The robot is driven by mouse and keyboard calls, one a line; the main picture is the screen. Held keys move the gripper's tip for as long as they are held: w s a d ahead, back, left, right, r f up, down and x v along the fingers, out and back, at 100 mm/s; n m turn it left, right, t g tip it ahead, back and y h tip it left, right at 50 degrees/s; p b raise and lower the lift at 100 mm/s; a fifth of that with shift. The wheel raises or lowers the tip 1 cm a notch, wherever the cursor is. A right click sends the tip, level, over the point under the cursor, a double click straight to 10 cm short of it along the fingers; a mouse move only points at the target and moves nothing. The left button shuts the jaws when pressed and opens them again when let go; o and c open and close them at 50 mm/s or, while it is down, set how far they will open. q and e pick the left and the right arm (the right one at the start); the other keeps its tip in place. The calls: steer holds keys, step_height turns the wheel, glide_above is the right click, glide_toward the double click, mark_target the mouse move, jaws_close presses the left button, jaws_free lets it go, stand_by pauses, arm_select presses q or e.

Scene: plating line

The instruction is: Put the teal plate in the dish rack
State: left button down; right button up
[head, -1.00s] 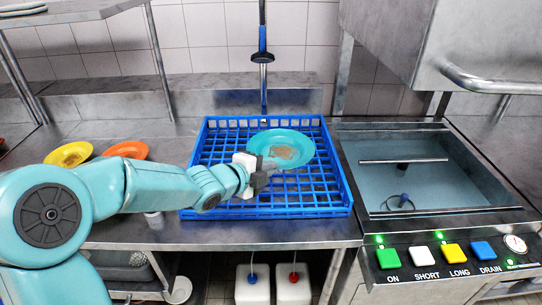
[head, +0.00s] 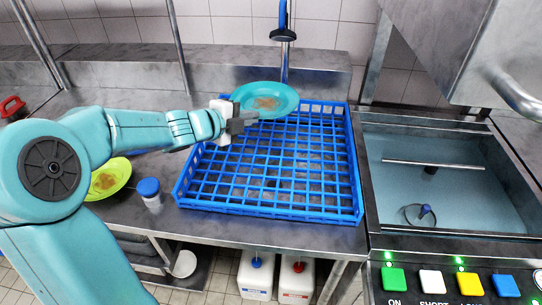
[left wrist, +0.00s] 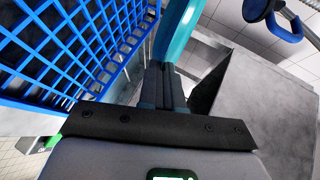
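The teal plate (head: 265,97) has a brown food stain in its middle. My left gripper (head: 240,122) is shut on its near left rim and holds it in the air over the back part of the blue dish rack (head: 270,207). The rack stands on the steel counter, and its grid looks empty. In the left wrist view, the fingers (left wrist: 162,88) pinch the teal plate (left wrist: 177,30), seen nearly edge-on, with the rack (left wrist: 70,45) to the left. My right gripper is not in view.
A stained yellow-green plate (head: 108,180) lies partly behind my left arm. A blue-lidded jar (head: 149,192) stands left of the rack. A water-filled sink (head: 445,190) with lit buttons is to the right. A hanging sprayer (head: 283,36) is behind the plate.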

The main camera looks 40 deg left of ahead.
arm_select(q)
steer(key=b, duration=0.3)
glide_above(252, 180)
step_height(252, 180, down, 14)
steer(key=shift+r, duration=0.15)
steer(key=shift+f, duration=0.3)
step_height(252, 180, down, 5)
steer(key=shift+w+r, duration=0.15)
steer(key=shift+r, duration=0.1)
steer(key=shift+b, duration=0.3)
